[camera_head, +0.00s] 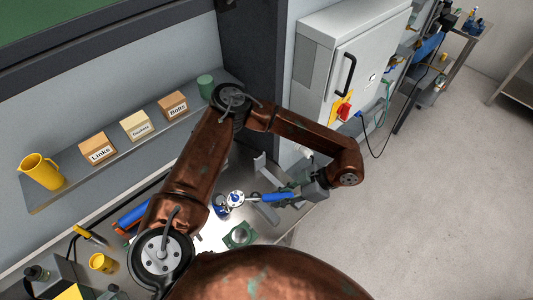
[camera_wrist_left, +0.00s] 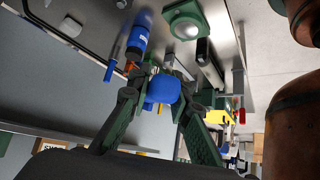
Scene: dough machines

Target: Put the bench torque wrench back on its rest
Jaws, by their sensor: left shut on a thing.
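The torque wrench (camera_head: 276,197) has a blue handle and a round white dial head at its left end, above the bench. My left gripper (camera_head: 294,190) is shut on the handle near its right end. In the left wrist view the blue handle (camera_wrist_left: 163,90) shows end-on between the green fingers of the left gripper (camera_wrist_left: 164,84). Grey upright brackets (camera_head: 266,212) stand on the bench beside the wrench. They may be the rest, and I cannot tell whether the wrench touches them. My right gripper is not in view.
A green fixture with a round dome (camera_head: 240,235) sits on the bench near the wrench. A yellow cup (camera_head: 103,263) stands further left. A shelf (camera_head: 130,165) above holds labelled boxes and a yellow jug (camera_head: 40,171). A grey cabinet (camera_head: 345,65) stands behind.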

